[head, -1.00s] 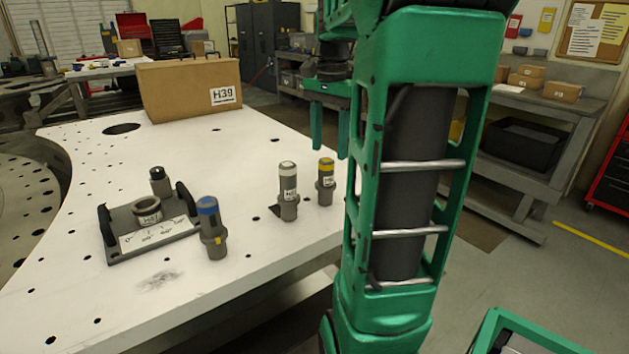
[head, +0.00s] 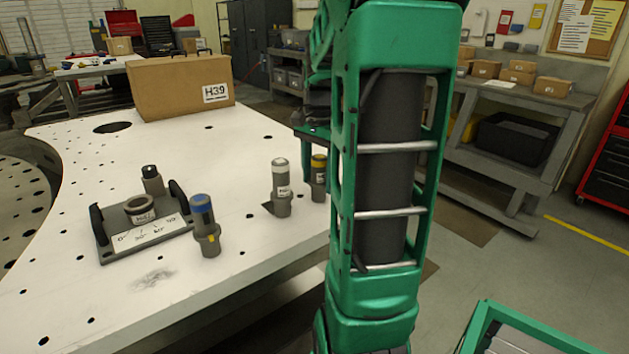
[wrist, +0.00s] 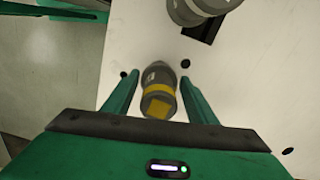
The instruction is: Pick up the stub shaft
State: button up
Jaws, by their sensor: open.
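Three banded shafts stand upright on the white plate: yellow-banded (head: 319,180), white-banded (head: 281,190) and blue-banded (head: 205,228). I cannot tell which one the task calls the stub shaft. My gripper (wrist: 159,76) is open, with its fingers on either side of the yellow-banded shaft (wrist: 158,92) in the wrist view. I cannot see either finger touching it. The white-banded shaft (wrist: 198,8) shows at the top of that view, outside the fingers. In the head view, my arm hides most of the gripper, and one green finger (head: 309,152) shows beside the yellow-banded shaft.
A dark fixture (head: 107,252) with two handles, a ring and a label stands left of the blue-banded shaft. A short black-topped cylinder (head: 152,180) is behind it. A cardboard box marked H39 (head: 180,88) stands at the back. The plate's front middle is clear.

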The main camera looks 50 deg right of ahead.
jog(key=c, duration=1.3)
